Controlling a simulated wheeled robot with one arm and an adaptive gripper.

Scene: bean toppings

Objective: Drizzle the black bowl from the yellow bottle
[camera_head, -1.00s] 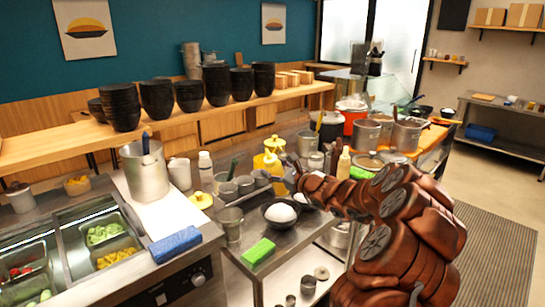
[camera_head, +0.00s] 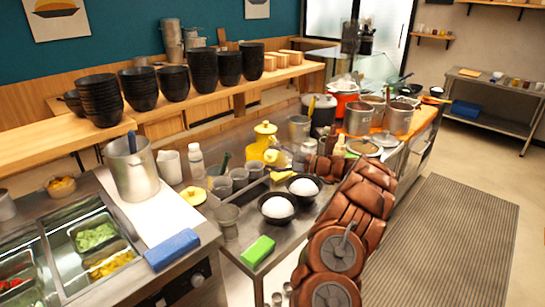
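Two black bowls, each with a rounded white filling, stand on the metal counter: the nearer bowl (camera_head: 264,218) and the farther bowl (camera_head: 317,198). A yellow lidded vessel (camera_head: 263,147) stands behind them. A paler yellow piece shows at its right side, and I cannot tell whether this is a separate bottle. My brown jointed arm rises from the lower right, and its end with my gripper (camera_head: 314,164) is just behind the farther bowl, right of the yellow vessel. The fingers are too small and too hidden to show whether they hold anything.
Small metal cups (camera_head: 239,178) and a clear cup (camera_head: 228,217) stand left of the bowls. A green sponge (camera_head: 258,250) lies at the counter's front edge. Large pots (camera_head: 358,117) stand behind my arm. The floor mat (camera_head: 460,230) to the right is clear.

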